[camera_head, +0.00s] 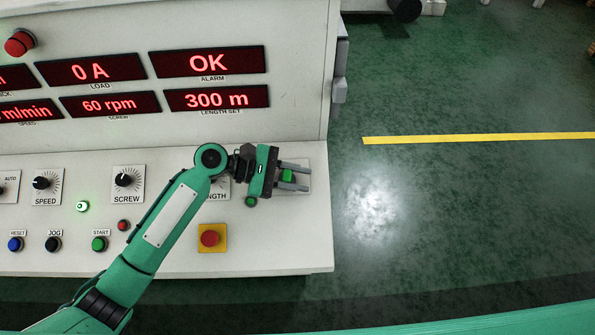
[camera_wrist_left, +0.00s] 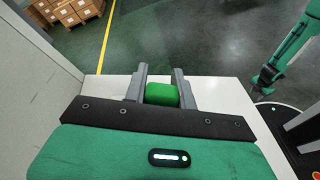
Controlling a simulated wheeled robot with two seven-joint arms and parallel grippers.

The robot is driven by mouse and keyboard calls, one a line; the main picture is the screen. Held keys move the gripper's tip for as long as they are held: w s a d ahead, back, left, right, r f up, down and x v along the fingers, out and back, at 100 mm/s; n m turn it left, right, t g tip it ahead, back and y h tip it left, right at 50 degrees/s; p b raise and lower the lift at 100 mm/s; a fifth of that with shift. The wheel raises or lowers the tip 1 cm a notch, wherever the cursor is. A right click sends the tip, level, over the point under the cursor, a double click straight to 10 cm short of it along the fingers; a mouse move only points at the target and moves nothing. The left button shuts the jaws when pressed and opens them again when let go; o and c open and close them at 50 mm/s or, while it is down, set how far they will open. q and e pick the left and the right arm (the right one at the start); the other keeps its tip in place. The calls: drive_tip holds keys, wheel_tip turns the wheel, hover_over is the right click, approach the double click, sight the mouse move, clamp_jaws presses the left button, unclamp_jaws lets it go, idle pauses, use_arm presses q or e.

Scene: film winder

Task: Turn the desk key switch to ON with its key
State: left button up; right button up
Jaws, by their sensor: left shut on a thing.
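The green key head (camera_head: 287,176) is at the right end of the desk panel, between the fingers of my left gripper (camera_head: 294,176). The left wrist view also shows it as a rounded green block (camera_wrist_left: 162,95) with a grey finger on each side. My left gripper is shut on it. The pale switch plate (camera_head: 304,188) shows only in part beneath the fingers. The key's shaft, the switch face and any ON marking are hidden, so I cannot tell how far the key is turned.
The desk (camera_head: 290,250) carries a SPEED knob (camera_head: 41,183), a SCREW knob (camera_head: 123,180), a red button on a yellow plate (camera_head: 209,238) and a START button (camera_head: 99,244). My left wrist covers the LENGTH knob. Red displays (camera_head: 208,62) stand behind. Open floor lies right.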

use_arm(q)
drive_tip(key=shift+m+g+y, duration=0.4)
drive_tip(key=shift+g, duration=0.2)
drive_tip(key=shift+s, duration=0.1)
drive_tip(key=shift+m+g+p, duration=0.3)
drive_tip(key=shift+p, duration=0.1)
drive_tip(key=shift+s+a+m+g+y+p, duration=0.1)
drive_tip(key=shift+m+g+y+p, duration=0.4)
drive_tip(key=shift+g+y, duration=0.1)
drive_tip(key=shift+s+f+m+g+y, duration=0.15)
drive_tip(key=shift+f+m+g+y, duration=0.05)
drive_tip(key=shift+m+g+y, duration=0.4)
